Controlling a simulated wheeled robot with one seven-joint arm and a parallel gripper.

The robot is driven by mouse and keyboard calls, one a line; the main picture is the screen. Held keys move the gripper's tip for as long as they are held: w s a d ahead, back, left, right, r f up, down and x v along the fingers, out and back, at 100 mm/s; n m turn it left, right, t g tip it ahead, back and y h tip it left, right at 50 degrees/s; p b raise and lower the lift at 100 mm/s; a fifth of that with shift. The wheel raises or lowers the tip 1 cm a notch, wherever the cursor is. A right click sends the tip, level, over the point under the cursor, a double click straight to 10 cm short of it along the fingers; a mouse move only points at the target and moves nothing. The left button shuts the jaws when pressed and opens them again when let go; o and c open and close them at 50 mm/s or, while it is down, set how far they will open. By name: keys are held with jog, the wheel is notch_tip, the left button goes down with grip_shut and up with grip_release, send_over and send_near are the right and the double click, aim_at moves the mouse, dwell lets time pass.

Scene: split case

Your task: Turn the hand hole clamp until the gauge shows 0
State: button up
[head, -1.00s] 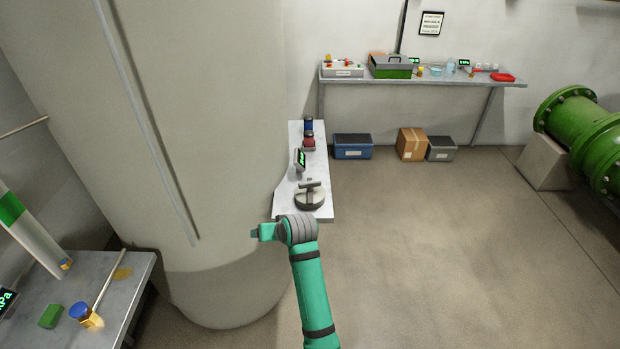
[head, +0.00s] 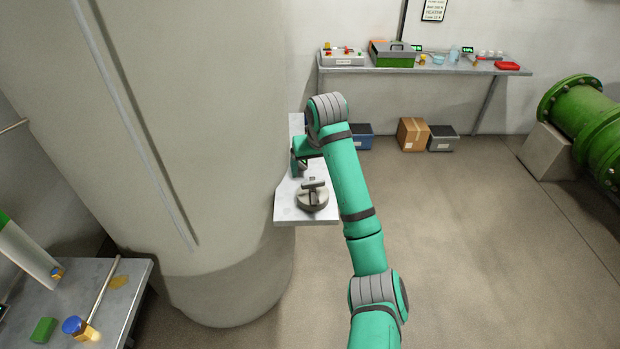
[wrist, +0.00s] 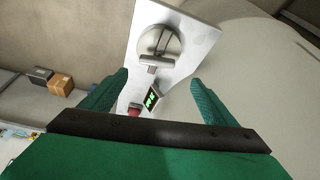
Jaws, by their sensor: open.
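The hand hole clamp (head: 312,196) is a round grey disc with a bar handle, lying on a narrow pale shelf (head: 289,208) beside the big column. It also shows in the wrist view (wrist: 158,44), beyond and between my fingers. The gauge (wrist: 152,97) has green lit digits, too small to read. In the head view my arm covers most of the gauge. My gripper (wrist: 162,84) is open and empty, with its two green fingers apart, and touches neither clamp nor gauge. In the head view the fingers are mostly hidden near the shelf.
A red-topped item (wrist: 134,109) stands near the gauge on the shelf. The large pale column (head: 200,120) rises close at the shelf's left. A back bench (head: 340,70) holds boxes and small items. A left table (head: 110,290) holds a blue-capped tool.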

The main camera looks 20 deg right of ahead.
aim_at(313, 181)
jog(key=x, duration=0.7)
jog(key=shift+s+d+f, duration=0.2)
jog(key=shift+d+f, duration=0.2)
jog(key=shift+w+f, duration=0.3)
jog(key=shift+f, duration=0.1)
jog(key=shift+a, duration=0.1)
jog(key=c, duration=1.1)
jog(key=shift+o, duration=0.2)
jog(key=shift+r+n+y, duration=0.1)
jog(key=shift+n+y, duration=0.3)
jog(key=shift+n, duration=0.6)
jog(key=shift+w, duration=0.1)
